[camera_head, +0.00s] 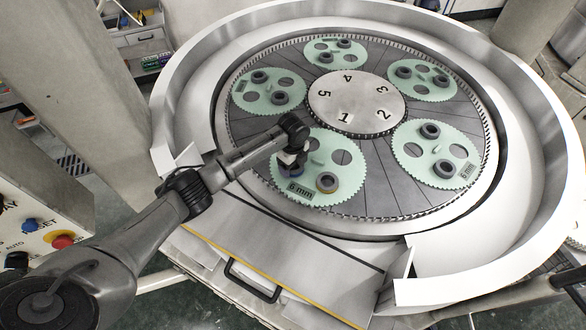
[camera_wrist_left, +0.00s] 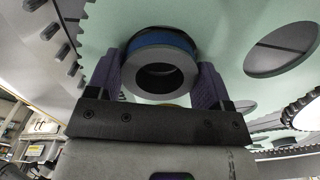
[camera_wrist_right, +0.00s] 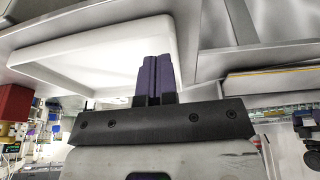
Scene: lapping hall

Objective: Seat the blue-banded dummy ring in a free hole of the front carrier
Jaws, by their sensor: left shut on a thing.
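The blue-banded dummy ring (camera_wrist_left: 155,76) is a dark grey ring with a blue band, held between the purple fingers of my left gripper (camera_head: 292,160) in the left wrist view. My left gripper is over the left part of the front carrier (camera_head: 351,177), a mint-green toothed disc marked "6 mm". The left wrist view cannot tell whether the ring touches the carrier (camera_wrist_left: 225,25). A free hole (camera_head: 341,157) shows right of the gripper. Another ring with a yellowish band (camera_head: 327,182) sits in the carrier's front part. My right gripper (camera_wrist_right: 157,78) is shut and empty.
Several other green carriers lie around the numbered centre plate (camera_head: 352,118), with dark rings in some holes. A raised metal rim (camera_head: 527,130) surrounds the table, with a gap at the front. A white tray (camera_wrist_right: 95,55) lies ahead of my right gripper.

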